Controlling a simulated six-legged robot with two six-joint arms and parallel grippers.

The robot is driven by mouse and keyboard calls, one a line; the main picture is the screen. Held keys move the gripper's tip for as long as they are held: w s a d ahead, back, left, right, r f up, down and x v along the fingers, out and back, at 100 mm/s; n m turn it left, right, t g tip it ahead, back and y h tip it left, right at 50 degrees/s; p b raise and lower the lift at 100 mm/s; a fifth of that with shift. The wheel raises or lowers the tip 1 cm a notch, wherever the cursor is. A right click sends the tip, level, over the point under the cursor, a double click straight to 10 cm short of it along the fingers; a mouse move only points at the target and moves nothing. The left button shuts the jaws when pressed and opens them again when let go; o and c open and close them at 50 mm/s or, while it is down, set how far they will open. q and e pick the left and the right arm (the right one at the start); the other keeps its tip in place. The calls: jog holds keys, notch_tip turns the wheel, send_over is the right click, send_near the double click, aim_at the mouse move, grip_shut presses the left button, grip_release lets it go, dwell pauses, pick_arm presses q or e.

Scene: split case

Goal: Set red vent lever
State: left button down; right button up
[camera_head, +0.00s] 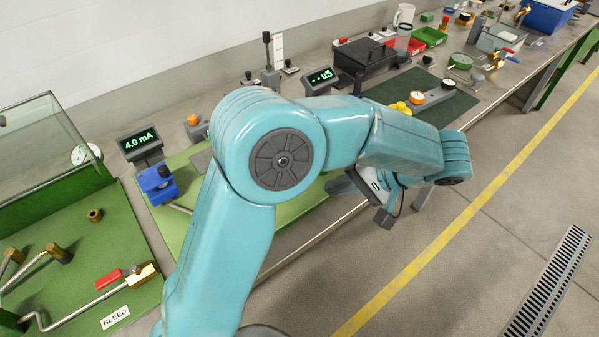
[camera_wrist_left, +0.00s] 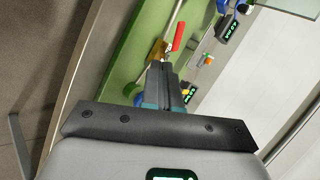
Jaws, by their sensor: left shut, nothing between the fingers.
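The red lever (camera_head: 108,279) lies on the green board at the lower left of the head view. A brass valve block (camera_head: 143,274) sits beside it on a bent metal pipe, above a white BLEED label (camera_head: 115,317). In the left wrist view the red lever (camera_wrist_left: 178,37) and the brass block (camera_wrist_left: 157,50) show beyond my fingertips.
A glass-sided green case (camera_head: 50,150) stands at the far left. A 4.0 mA display (camera_head: 140,141) and a blue device (camera_head: 157,185) stand between the board and my arm. More instruments, red trays (camera_head: 405,45) and a black box (camera_head: 364,56) fill the bench's far right part.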

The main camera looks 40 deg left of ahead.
pick_arm(q)
jog(key=x, duration=1)
jog(key=shift+s+a+r+p, duration=0.1)
jog(key=shift+s+a+p, duration=0.15)
jog(key=shift+a, duration=0.35)
jog(key=shift+s+a+f+p, duration=0.15)
jog(key=shift+a+p, duration=0.1)
jog(key=shift+a, duration=0.35)
jog(key=shift+s+a+r+p, duration=0.15)
jog(key=shift+s+a+p, duration=0.1)
jog(key=shift+a, duration=0.35)
jog(key=shift+s+a+m+t+b, duration=0.15)
jog(key=shift+m+t+b, duration=0.15)
jog(key=shift+b, duration=0.25)
